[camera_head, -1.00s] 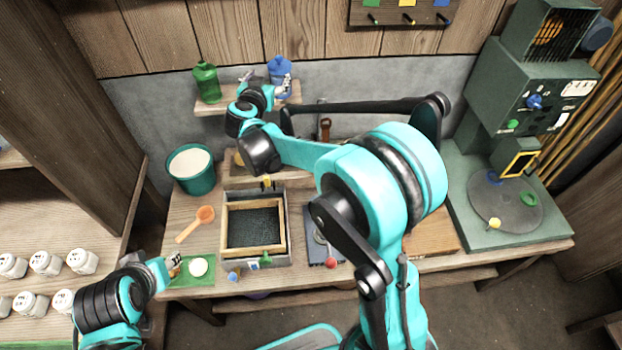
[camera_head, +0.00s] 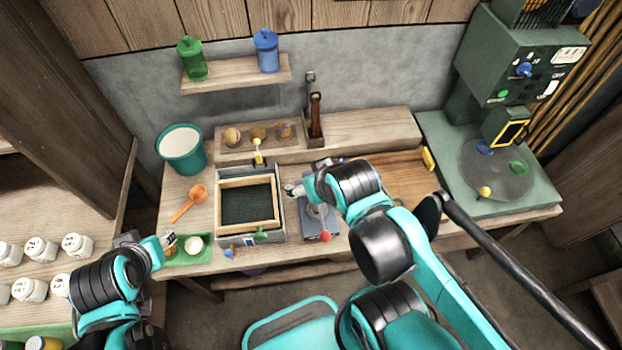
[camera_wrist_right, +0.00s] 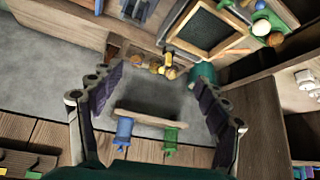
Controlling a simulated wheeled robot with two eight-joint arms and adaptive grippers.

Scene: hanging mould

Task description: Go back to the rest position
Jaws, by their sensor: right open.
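My right gripper (camera_head: 296,190) is in the middle of the head view, above the workbench by the right side of the framed box. In the right wrist view its two fingers (camera_wrist_right: 155,110) stand wide apart with nothing between them but the distant shelf and bottles. My left gripper (camera_head: 170,242) is at the lower left, by the green mat (camera_head: 205,252) at the bench's front edge. It is small there, and I cannot tell whether its fingers are open or shut.
A wooden-framed box (camera_head: 220,205) stands on the bench. A teal bucket (camera_head: 181,149) and an orange scoop (camera_head: 189,203) are to its left. A green bottle (camera_head: 192,58) and a blue bottle (camera_head: 266,50) stand on the wall shelf (camera_head: 232,75). A green machine (camera_head: 515,65) stands at the right.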

